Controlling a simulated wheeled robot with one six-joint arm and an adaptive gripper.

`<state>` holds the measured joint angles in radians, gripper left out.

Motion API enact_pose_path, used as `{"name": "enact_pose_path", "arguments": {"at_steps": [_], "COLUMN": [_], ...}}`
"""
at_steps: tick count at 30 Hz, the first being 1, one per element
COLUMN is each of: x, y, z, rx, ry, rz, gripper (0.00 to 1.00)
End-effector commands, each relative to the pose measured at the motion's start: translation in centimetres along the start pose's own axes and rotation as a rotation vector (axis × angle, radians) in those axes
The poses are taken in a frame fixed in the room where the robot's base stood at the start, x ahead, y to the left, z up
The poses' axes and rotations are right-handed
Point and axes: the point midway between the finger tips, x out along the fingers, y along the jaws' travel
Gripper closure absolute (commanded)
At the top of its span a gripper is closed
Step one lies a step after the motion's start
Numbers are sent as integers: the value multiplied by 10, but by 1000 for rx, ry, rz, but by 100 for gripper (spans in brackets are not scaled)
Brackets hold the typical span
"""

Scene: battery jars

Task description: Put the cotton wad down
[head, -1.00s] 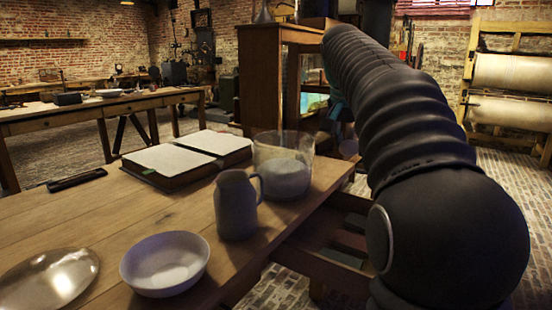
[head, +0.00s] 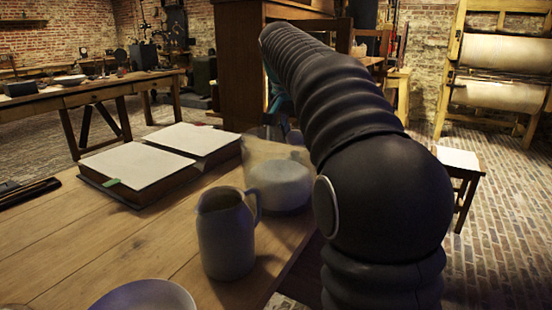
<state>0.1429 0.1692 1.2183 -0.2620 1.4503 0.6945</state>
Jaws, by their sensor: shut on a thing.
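My black ribbed arm reaches away over the table's right side. Only a teal and dark part of my gripper (head: 276,98) shows past the arm's far end, above and behind the glass jar. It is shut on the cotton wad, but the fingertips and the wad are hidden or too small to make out. The clear glass jar (head: 254,160) holds a pale grey-white filling (head: 281,186) and stands upright near the table's right edge. My arm covers part of its right side.
On the wooden table (head: 110,240) are a grey jug (head: 226,238), an open book (head: 138,166), and a pale bowl (head: 145,296) at the front. A wooden cabinet (head: 238,65) stands behind. A stool with a white top (head: 457,158) stands at right on the brick floor.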

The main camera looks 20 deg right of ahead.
Motion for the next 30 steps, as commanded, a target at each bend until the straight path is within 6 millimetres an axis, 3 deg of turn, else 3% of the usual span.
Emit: {"name": "enact_pose_path", "arguments": {"at_steps": [3, 9, 13, 21, 30], "x": [12, 23, 28, 58, 61], "y": [-24, -47, -51, -50, -50], "z": [9, 17, 20, 34, 34], "rx": [-4, -1, 0, 1, 1], "ry": [-1, 1, 1, 0, 1], "rz": [0, 0, 0, 0, -1], "gripper": [85, 85, 85, 85, 85]}}
